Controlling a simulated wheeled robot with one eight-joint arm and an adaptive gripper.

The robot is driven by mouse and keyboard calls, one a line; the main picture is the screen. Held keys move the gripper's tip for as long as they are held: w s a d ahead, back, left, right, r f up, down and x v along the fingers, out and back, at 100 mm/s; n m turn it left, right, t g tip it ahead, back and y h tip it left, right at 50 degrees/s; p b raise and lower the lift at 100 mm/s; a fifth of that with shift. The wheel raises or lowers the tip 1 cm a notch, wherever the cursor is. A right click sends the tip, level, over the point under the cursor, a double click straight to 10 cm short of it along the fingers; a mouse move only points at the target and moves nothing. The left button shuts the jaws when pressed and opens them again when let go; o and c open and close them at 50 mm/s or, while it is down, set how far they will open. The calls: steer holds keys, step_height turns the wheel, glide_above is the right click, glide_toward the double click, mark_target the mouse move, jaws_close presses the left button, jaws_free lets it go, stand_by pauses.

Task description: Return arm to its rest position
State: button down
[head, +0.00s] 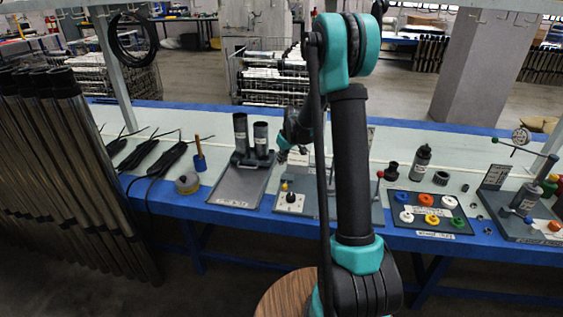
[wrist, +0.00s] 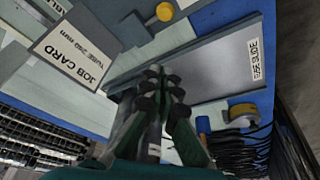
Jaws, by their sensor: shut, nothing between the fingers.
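My arm (head: 350,165) rises through the middle of the head view, with teal joints and black links. My gripper (head: 284,146) is over the blue-edged workbench (head: 185,205), just right of two upright dark tubes (head: 251,138), and partly hidden by my arm. In the wrist view my gripper (wrist: 163,78) has its fingertips close together, shut and empty. Beyond the fingertips lies a grey plate (wrist: 200,72) with a printed label.
A job card (wrist: 80,52) and a yellow knob (wrist: 165,12) are near my gripper in the wrist view. Long tubes (head: 70,170) lean at left.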

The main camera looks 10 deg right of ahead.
steer(key=s+d+r+m+h, duration=0.1)
steer(key=s+d+m, duration=0.1)
steer(key=s, duration=1.7)
steer(key=s+d+r+m, duration=0.2)
steer(key=s+d+m, duration=0.1)
steer(key=s, duration=1.5)
steer(key=shift+s+d+r+t+h, duration=0.2)
steer(key=shift+s+d+t+h, duration=0.1)
steer(key=shift+s+d+h, duration=0.15)
steer(key=shift+w, duration=0.15)
